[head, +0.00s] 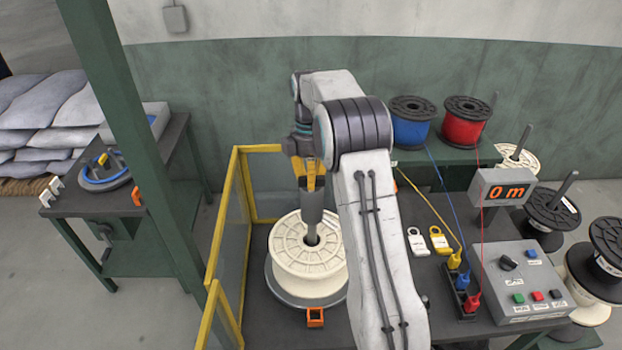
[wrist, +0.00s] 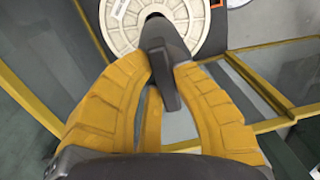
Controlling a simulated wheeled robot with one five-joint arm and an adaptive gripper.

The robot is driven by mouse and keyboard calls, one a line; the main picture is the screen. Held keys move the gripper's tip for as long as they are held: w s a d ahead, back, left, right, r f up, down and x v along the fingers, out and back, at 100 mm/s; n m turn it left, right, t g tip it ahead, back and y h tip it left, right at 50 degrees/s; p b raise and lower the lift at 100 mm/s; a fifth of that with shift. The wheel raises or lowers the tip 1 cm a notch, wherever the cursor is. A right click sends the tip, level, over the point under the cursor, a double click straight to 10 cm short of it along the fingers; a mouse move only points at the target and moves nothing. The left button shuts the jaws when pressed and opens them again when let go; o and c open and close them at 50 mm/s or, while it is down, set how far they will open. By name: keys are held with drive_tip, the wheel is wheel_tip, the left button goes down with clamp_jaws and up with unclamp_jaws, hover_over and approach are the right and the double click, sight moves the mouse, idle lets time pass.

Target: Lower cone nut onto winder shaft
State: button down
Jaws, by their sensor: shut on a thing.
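My gripper (head: 312,176) has yellow fingers and points down above the cream spool (head: 286,262). It is shut on the dark grey cone nut (head: 311,207), which hangs upright over the spool's centre. The grey winder shaft (head: 312,236) shows just below the nut, in the spool's hub; I cannot tell whether the nut's lower end is around it. In the wrist view the yellow fingers grip the nut (wrist: 166,50) from both sides, and the nut hides the shaft. The spool (wrist: 122,22) shows behind it.
A yellow-framed guard (head: 226,212) stands close on the left of the spool. An orange block (head: 315,317) sits at the spool's front. The control box (head: 520,275), cables and blue and red spools (head: 411,130) are to the right. A green post (head: 135,140) stands left.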

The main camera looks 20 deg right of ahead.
drive_tip(key=shift+f, duration=0.1)
idle(0.3)
drive_tip(key=shift+f+b, duration=1.05)
drive_tip(key=shift+f, duration=0.75)
drive_tip(key=shift+f+b, duration=1.05)
drive_tip(key=shift+f, duration=0.6)
drive_tip(key=shift+w+f+b, duration=0.1)
drive_tip(key=shift+f+b, duration=0.7)
drive_tip(key=shift+f, duration=0.4)
drive_tip(key=c, duration=1.1)
unclamp_jaws()
